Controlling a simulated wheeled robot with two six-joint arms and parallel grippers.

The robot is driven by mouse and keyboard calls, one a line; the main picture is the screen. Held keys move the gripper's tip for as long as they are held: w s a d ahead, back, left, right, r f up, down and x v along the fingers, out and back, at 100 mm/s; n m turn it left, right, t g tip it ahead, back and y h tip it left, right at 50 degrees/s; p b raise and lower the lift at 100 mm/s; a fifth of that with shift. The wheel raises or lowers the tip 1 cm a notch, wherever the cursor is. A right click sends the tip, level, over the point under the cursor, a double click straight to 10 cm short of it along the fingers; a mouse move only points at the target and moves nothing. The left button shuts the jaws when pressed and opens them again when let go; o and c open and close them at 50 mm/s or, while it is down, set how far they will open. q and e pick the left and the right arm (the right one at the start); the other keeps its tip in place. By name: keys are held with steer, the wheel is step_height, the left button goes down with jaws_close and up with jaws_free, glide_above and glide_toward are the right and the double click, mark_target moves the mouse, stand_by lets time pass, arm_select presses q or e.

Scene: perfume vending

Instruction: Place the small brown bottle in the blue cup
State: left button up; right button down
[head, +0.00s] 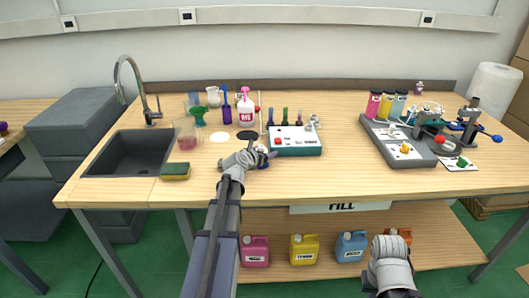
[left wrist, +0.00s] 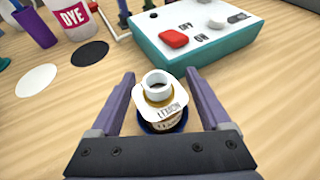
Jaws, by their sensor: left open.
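The small brown bottle (left wrist: 158,97) stands upright in the left wrist view, with a white open neck and a white tag reading LEMON. A dark blue rim, seemingly the blue cup (left wrist: 146,127), shows around its base, so the bottle appears to sit in it; the cup's depth is hidden. My left gripper (left wrist: 159,98) is open, with one finger on each side of the bottle. In the head view my left gripper (head: 268,153) is low over the table, and the blue cup (head: 263,163) shows partly beside it. My right gripper (head: 390,262) is at the lower right; its fingers cannot be made out.
A teal control box (head: 296,148) with a red button stands just beyond the left gripper. A white disc (head: 219,137) and a black disc (head: 247,135) lie nearby. The sink (head: 130,154) and sponge (head: 176,172) are left. The front right tabletop is clear.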

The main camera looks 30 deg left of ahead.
arm_select(q)
steer(key=p+v, duration=0.4)
steer(key=v, duration=0.7)
steer(key=shift+s+r, duration=0.1)
steer(key=shift+s, duration=0.35)
stand_by(0.4)
